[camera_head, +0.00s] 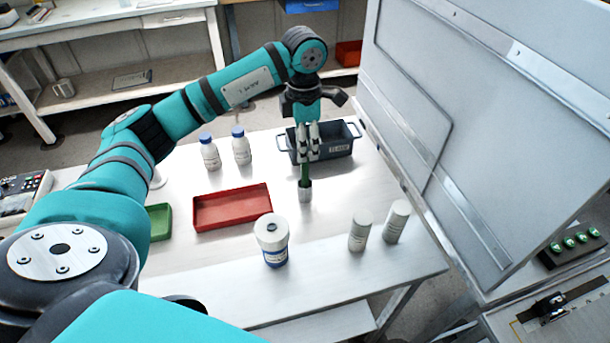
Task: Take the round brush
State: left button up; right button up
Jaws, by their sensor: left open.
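The round brush (305,191) stands upright on the light table (340,212), near its middle. It has a thin green handle on top and a short grey cylindrical lower part. My left gripper (308,155) points down right above it. Its fingers are apart, and the top of the green handle is at or between the fingertips, partly hidden by them. I cannot tell whether a finger touches the handle. My right gripper is not in view.
A dark blue bin (338,153) stands close behind the gripper. A red tray (232,207), a white-and-blue jar (272,245), two grey cylinders (360,232) and two blue-capped bottles (210,155) surround the brush. A large grey panel (480,130) rises at the right.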

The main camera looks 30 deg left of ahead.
aim_at(305, 167)
pick_arm(q)
notch_tip(305, 167, down, 3)
jog(key=shift+f+p, duration=0.2)
jog(key=shift+p, duration=0.25)
notch_tip(305, 167, down, 4)
jog(key=shift+w+f+p, duration=0.15)
jog(key=shift+f+p, duration=0.05)
jog(key=shift+p, duration=0.85)
jog(key=shift+f, duration=0.25)
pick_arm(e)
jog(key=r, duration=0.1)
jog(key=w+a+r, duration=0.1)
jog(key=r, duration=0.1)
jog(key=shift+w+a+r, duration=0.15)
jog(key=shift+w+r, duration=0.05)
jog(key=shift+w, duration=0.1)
pick_arm(q)
jog(key=shift+c, duration=0.8)
grip_shut()
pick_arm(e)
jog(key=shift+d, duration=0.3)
pick_arm(q)
jog(key=shift+r, duration=0.15)
